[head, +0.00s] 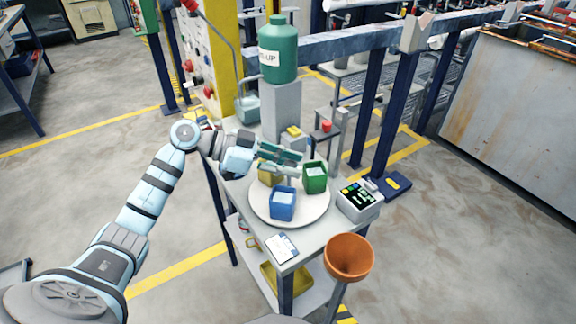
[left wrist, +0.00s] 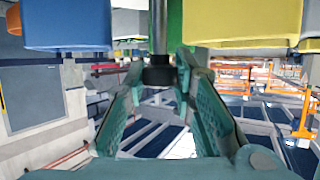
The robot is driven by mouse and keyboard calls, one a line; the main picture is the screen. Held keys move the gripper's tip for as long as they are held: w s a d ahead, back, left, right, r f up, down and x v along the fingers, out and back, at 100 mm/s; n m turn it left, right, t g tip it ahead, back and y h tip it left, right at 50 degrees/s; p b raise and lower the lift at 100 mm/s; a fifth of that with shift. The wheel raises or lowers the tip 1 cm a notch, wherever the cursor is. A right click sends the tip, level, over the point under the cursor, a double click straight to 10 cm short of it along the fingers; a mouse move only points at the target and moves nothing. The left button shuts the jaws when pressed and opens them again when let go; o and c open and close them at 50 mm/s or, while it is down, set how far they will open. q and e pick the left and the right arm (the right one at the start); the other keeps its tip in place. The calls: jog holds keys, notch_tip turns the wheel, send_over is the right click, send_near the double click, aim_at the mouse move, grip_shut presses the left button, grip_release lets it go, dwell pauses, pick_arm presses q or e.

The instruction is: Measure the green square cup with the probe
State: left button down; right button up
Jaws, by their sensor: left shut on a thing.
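The green square cup (head: 315,180) stands on the right of a round white plate (head: 262,213), with pale contents inside. In the head view my left gripper (head: 292,157) is just above and to the left of this cup. In the left wrist view the left gripper (left wrist: 160,78) is shut on the probe (left wrist: 158,30), a thin grey rod with a black collar. A strip of green (left wrist: 175,30) shows behind the rod. The probe's tip is hidden in both views, so I cannot tell whether it is in a cup.
A blue cup (head: 282,205) stands at the plate's front, and a yellow cup (head: 266,179) is partly hidden behind my gripper. A meter (head: 358,201) with a lit screen stands right of the plate. A large green bottle (head: 279,55) stands behind. An orange funnel (head: 348,256) is in front.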

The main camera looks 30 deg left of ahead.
pick_arm(q)
jog(key=shift+s+f, duration=0.1)
jog(key=shift+f, duration=0.05)
jog(key=c, duration=1.7)
grip_release()
jog(key=shift+d, duration=0.1)
jog(key=o, duration=0.4)
jog(key=shift+d, duration=0.1)
jog(key=shift+c, duration=0.2)
jog(key=v, duration=1.2)
jog(key=shift+c, duration=0.4)
